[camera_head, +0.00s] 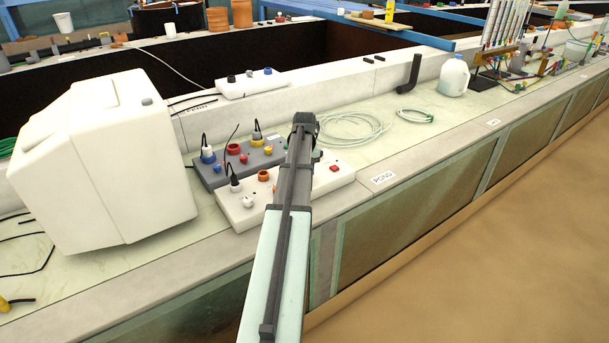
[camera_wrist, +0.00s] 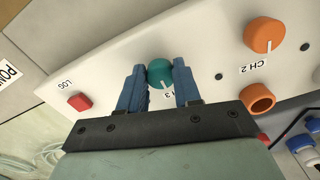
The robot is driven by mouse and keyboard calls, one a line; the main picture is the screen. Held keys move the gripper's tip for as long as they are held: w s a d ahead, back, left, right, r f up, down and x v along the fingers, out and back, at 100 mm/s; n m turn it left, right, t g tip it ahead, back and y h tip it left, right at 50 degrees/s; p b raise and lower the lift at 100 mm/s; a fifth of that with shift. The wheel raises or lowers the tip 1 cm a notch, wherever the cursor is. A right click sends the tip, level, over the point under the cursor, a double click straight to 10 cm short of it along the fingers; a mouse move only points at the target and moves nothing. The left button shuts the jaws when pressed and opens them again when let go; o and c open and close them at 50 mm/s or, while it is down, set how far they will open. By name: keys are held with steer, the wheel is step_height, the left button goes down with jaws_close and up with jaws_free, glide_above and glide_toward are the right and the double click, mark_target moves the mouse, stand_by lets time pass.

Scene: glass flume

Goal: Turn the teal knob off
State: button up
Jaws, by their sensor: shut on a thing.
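The teal knob (camera_wrist: 159,72) sits on a white control panel (camera_wrist: 110,70), with a white pointer line towards its lower edge, near a partly hidden label ending in 3. My gripper (camera_wrist: 159,68) has its two blue fingers on either side of the knob, shut on it. In the head view my arm crosses the white control panel (camera_head: 322,180) and hides the teal knob; the fingers cannot be made out there.
On the panel are an orange knob (camera_wrist: 265,35) labelled CH 2, an orange ring-shaped socket (camera_wrist: 257,98) and a red button (camera_wrist: 79,101) labelled LOG. A grey control box (camera_head: 215,175) with plugs stands behind. A large white casing (camera_head: 110,160) is at left; coiled tubing (camera_head: 350,130) lies right.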

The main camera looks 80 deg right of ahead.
steer(key=o, duration=1.1)
steer(key=shift+c, duration=0.2)
steer(key=shift+r, duration=0.1)
step_height(320, 180, up, 14)
steer(key=shift+f, duration=0.2)
